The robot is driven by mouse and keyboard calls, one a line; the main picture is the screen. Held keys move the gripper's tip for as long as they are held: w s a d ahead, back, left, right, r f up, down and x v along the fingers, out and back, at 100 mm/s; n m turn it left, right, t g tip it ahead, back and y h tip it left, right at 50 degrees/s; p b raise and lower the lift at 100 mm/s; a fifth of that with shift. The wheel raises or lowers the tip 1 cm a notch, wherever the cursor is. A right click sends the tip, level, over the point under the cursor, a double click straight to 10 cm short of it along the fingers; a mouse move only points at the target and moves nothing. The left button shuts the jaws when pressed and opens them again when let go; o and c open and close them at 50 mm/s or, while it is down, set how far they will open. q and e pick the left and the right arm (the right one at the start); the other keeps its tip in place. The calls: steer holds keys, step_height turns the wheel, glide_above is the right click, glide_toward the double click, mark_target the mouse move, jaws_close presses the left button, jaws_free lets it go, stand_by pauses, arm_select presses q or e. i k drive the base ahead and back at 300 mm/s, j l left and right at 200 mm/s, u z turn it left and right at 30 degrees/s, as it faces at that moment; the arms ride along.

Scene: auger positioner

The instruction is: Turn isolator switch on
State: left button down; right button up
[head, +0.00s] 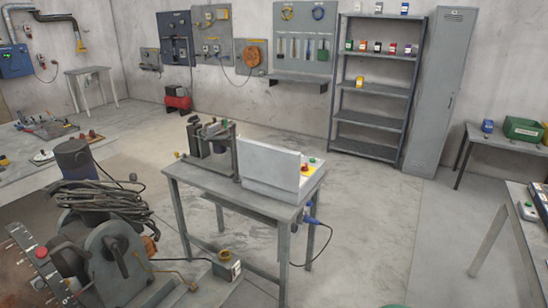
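Neither of my grippers is in view. No part can be told for sure as the isolator switch. A light grey control box (284,174) stands on a grey metal table (240,196) in the middle. On its right side it has a red button on a yellow patch (305,169) and a green button (312,160). Electrical panels hang on the back wall: a dark blue cabinet (176,38), a grey board (212,40) with small yellow parts, and a small grey box (150,59). A blue box (15,60) hangs on the left wall. Switch positions are too small to read.
A large machine with coiled black cable (100,205) fills the lower left. Shelves (375,90) and a locker (440,90) stand at the back. Open floor (370,215) lies right of the table.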

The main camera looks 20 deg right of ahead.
mark_target(304, 169)
steer(key=i+l, duration=0.2)
steer(key=l, duration=0.15)
steer(key=i+l+u, duration=0.15)
steer(key=i+l, duration=0.25)
steer(key=l, duration=0.3)
steer(key=i+l+u, duration=0.15)
steer(key=l, duration=0.2)
steer(key=i+l, duration=0.15)
steer(key=l, duration=0.2)
steer(key=i+l+u, duration=0.15)
steer(key=l, duration=0.25)
steer(key=i+l, duration=0.2)
steer(key=l, duration=0.2)
steer(key=j+u, duration=0.05)
